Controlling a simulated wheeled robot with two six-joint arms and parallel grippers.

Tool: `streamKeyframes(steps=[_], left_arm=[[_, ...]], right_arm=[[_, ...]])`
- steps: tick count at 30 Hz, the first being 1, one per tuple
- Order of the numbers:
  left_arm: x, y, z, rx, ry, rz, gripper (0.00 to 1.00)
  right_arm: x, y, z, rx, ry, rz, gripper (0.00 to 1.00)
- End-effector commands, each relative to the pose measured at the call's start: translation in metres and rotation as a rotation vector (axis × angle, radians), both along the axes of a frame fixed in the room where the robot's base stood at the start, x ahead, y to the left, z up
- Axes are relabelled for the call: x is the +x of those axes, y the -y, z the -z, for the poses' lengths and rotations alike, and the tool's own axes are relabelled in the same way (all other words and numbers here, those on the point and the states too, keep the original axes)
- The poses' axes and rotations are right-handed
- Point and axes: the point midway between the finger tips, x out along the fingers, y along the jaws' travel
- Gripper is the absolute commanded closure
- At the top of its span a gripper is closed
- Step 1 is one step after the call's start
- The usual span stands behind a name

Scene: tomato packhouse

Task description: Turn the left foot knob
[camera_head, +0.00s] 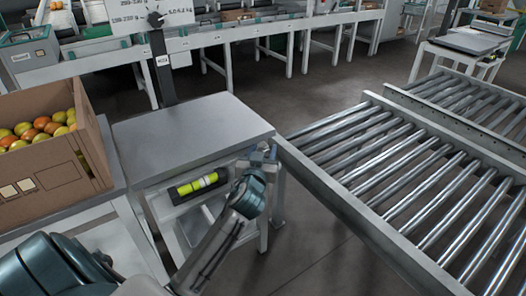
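The grey scale platform (190,132) stands on a pale frame in the middle left. A yellow-green spirit level (198,184) is mounted in a dark holder on its front; I cannot read where its bubble sits. My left gripper (263,155) is at the platform's front right corner, to the right of the level. Its fingers are small and partly hidden by my wrist, so I cannot tell open from shut, or touching from apart. I cannot make out the left foot knob. My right gripper is out of view.
A cardboard box (45,170) of red, orange and green tomatoes stands on a bench to the left. A roller conveyor (400,170) runs close on the right. A scale display post (161,65) rises behind the platform. Dark floor shows between stand and conveyor.

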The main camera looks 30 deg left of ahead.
Motion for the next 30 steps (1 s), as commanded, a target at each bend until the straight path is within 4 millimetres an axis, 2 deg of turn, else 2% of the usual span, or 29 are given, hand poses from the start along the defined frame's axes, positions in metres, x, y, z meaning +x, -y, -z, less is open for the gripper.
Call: streamKeyframes(steps=[1, 2, 14, 30], left_arm=[[0.0, 0.0, 0.0, -0.001, 0.0, 0.0, 0.75], [0.0, 0.0, 0.0, -0.001, 0.0, 0.0, 0.8], [0.0, 0.0, 0.003, -0.004, 0.002, -0.068, 0.8], [-0.005, -0.006, 0.006, -0.006, 0.003, -0.518, 0.8]], right_arm=[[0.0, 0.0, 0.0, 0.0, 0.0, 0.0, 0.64], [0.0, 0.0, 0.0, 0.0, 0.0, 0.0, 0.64], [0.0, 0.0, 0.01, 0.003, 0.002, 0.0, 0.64], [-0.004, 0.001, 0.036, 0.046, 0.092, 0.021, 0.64]])
